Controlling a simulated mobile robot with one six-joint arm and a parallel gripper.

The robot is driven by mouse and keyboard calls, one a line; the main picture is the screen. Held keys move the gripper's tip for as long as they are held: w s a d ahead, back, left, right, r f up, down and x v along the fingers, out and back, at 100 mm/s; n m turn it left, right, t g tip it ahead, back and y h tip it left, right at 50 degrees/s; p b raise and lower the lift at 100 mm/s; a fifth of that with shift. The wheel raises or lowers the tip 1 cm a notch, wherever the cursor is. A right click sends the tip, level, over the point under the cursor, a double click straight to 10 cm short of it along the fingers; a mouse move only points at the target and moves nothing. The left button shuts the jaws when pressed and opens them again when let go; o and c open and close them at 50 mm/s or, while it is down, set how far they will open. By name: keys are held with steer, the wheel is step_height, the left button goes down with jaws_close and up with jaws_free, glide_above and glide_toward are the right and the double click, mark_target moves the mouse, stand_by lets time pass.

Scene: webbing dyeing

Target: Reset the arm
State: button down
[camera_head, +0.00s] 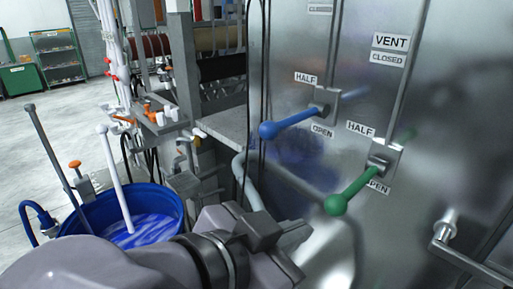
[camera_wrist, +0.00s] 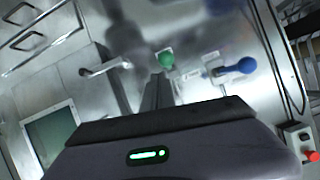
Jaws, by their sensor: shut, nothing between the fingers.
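My gripper (camera_wrist: 158,82) shows in the wrist view with its fingers together and empty. It points toward the steel panel (camera_head: 450,120), below the green-knobbed lever (camera_wrist: 166,60), apart from it as far as I can tell. The blue-knobbed lever (camera_wrist: 238,66) is to its right. In the head view my grey arm fills the bottom, in front of the panel; the fingertips are not clear there. The green lever (camera_head: 350,192) and blue lever (camera_head: 290,122) stick out from the panel between HALF and OPEN labels.
A blue bucket (camera_head: 172,207) of blue liquid with a white rod stands left of my arm. A steel handle (camera_head: 462,258) juts out at lower right. Pipes and a bench (camera_head: 222,128) stand behind the bucket. Open floor (camera_head: 50,115) lies at far left.

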steer(key=shift+s, duration=0.1)
steer(key=s+d+f+n+g+y, duration=0.3)
steer(key=f, duration=0.4)
steer(key=s+d+f+n+g+y, duration=0.2)
steer(key=d+f+n+g+y, duration=0.15)
steer(key=f, duration=0.25)
steer(key=shift+w+a+f+n+t+y, duration=0.2)
steer(key=shift+w+a+t+y, duration=0.25)
steer(key=shift+a+t+y, duration=0.3)
steer(key=shift+w+a+f+n+t+y, duration=0.2)
steer(key=shift+w+a+t+y, duration=0.3)
steer(key=shift+y, duration=0.45)
steer(key=shift+w+a+f+n+t+y, duration=0.15)
steer(key=shift+w+a+f+t+y, duration=0.2)
steer(key=shift+a+t+y, duration=0.45)
steer(key=shift+d+r, duration=0.1)
